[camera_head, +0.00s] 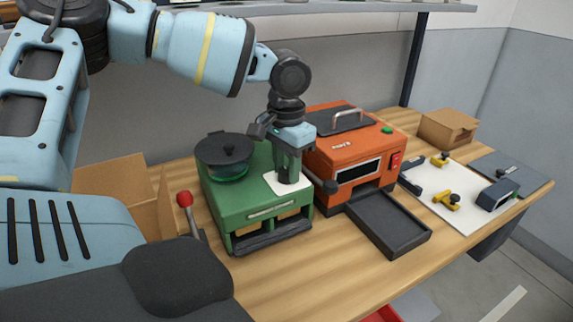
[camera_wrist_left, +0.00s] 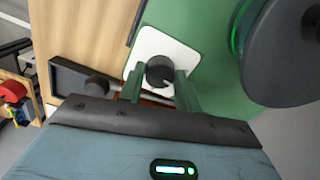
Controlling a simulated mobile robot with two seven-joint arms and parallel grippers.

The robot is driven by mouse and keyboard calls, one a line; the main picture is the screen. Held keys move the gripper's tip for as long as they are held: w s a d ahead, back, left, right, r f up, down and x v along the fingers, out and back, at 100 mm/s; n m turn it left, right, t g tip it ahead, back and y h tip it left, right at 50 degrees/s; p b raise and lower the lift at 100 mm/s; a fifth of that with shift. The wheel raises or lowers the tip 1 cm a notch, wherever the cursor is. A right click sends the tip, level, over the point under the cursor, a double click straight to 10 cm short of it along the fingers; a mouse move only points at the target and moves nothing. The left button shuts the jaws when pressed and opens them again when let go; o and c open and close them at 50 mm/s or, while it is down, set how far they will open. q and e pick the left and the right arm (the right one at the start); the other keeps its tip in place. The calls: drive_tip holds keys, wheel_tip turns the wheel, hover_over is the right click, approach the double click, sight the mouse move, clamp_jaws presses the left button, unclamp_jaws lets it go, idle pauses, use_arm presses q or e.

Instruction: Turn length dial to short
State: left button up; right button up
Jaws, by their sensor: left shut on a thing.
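The dial (camera_wrist_left: 161,71) is a dark round knob on a white plate (camera_wrist_left: 137,51), with a light mark on its face. The plate (camera_head: 299,188) lies on top of a green machine (camera_head: 268,226), at its right side. My left gripper (camera_head: 288,168) comes down over the plate from above, shut on the dial. In the left wrist view its two green fingers (camera_wrist_left: 160,88) stand on either side of the knob. Printing on the plate is too small to read. My right gripper is not in view.
An orange machine (camera_head: 362,157) with a dark tray (camera_head: 388,222) stands close on the right. A red-knobbed lever (camera_head: 186,199) and cardboard boxes (camera_head: 112,176) are on the left.

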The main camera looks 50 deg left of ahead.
sight(287, 171)
use_arm(q)
drive_tip(key=shift+n, duration=0.8)
drive_tip(key=shift+w, duration=0.1)
drive_tip(key=shift+r, duration=0.1)
drive_tip(key=o, duration=1)
drive_tip(key=shift+c, duration=0.2)
drive_tip(key=shift+r, duration=3.9)
drive_tip(key=shift+f, duration=0.15)
